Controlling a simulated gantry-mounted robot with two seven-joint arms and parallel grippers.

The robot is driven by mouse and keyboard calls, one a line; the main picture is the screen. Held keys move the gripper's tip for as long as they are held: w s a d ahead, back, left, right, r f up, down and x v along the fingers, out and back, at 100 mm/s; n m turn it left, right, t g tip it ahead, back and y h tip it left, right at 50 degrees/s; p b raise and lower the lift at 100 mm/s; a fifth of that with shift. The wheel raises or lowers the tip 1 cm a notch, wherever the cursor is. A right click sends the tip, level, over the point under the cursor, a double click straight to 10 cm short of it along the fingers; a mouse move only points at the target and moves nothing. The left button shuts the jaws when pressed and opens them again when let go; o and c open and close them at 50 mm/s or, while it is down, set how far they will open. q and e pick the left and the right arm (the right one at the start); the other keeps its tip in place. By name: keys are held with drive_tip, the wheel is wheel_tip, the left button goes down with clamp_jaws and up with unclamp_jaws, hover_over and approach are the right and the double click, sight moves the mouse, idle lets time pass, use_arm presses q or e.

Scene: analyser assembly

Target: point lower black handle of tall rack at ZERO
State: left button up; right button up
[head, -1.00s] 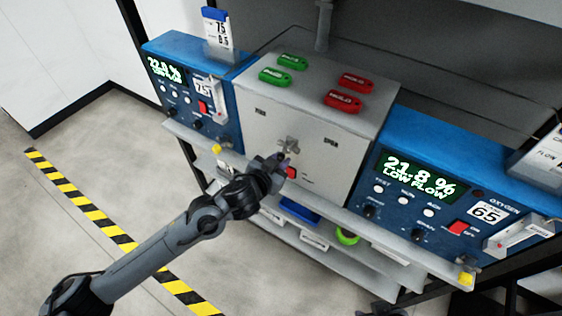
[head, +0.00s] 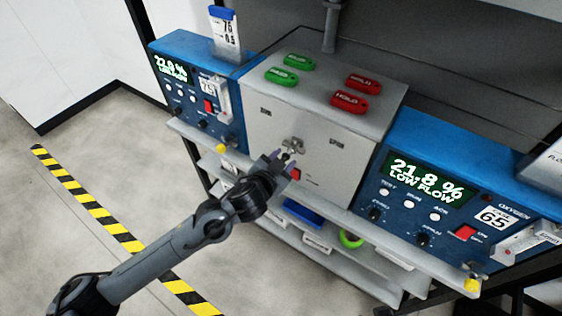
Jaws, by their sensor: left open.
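The fingers overlap the box front in the picture. I cannot tell whether they touch it. Small labels on both sides of that handle are too blurred to read. My right gripper is not seen.
Blue analysers stand left (head: 205,65) and right (head: 470,160) of the box, with black knobs and red switches. Green tags (head: 281,77) and red tags (head: 350,101) lie on top of the box. A grey shelf edge (head: 375,238) runs below. Open floor lies at left.

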use_arm(q)
drive_tip(key=p+v, duration=0.2)
drive_tip(key=v, duration=0.8)
drive_tip(key=shift+s+a, duration=0.2)
drive_tip(key=shift+s, duration=0.15)
drive_tip(key=shift+r, duration=0.1)
